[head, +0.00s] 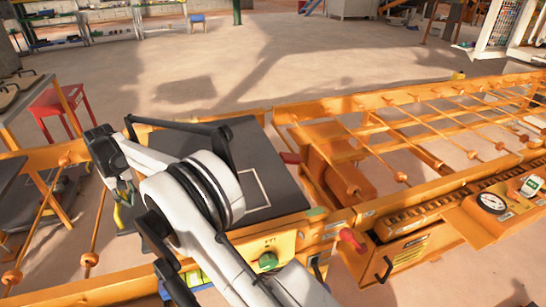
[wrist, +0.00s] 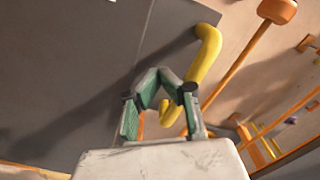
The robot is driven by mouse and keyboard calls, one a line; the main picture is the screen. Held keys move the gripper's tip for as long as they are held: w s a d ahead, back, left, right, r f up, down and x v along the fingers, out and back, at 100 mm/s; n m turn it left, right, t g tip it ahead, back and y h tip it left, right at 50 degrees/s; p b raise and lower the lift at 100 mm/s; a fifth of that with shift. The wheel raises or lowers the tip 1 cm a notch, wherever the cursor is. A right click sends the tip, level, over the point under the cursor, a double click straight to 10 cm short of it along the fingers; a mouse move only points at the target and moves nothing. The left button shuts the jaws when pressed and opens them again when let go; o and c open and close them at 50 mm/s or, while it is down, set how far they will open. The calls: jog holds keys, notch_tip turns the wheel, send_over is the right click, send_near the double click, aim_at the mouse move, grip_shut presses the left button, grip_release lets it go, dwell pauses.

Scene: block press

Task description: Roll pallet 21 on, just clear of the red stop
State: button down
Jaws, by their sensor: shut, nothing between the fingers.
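A dark flat plate (head: 262,150) with a pale square outline lies on the orange line at the middle of the head view; no number is readable. A dark plate also fills the left of the wrist view (wrist: 70,70). A bent yellow handle (wrist: 207,60) stands by its edge, and a bit of yellow shows in the head view (head: 117,217). My gripper (wrist: 158,76), with green-sided fingers, is shut and empty close to the handle; contact cannot be told. A red piece (head: 290,158) is at the plate's right side; whether it is the stop is unclear.
An orange roller frame (head: 425,125) runs off to the right. A gauge box (head: 491,203) and a red knob (head: 352,240) are at the front right. A green button (head: 267,261) is on the near orange side. A red stool (head: 62,107) stands at the left.

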jog(key=shift+s+a, duration=0.3)
jog(key=shift+a, duration=0.45)
jog(key=shift+s+a, duration=0.3)
jog(key=shift+a, duration=0.45)
jog(key=shift+d, duration=0.1)
jog(key=shift+w+d, duration=0.2)
jog(key=shift+d, duration=0.25)
jog(key=shift+w+d, duration=0.2)
jog(key=shift+d, duration=0.25)
notch_tip(320, 180, up, 10)
jog(key=p, duration=0.4)
jog(key=shift+r, duration=0.1)
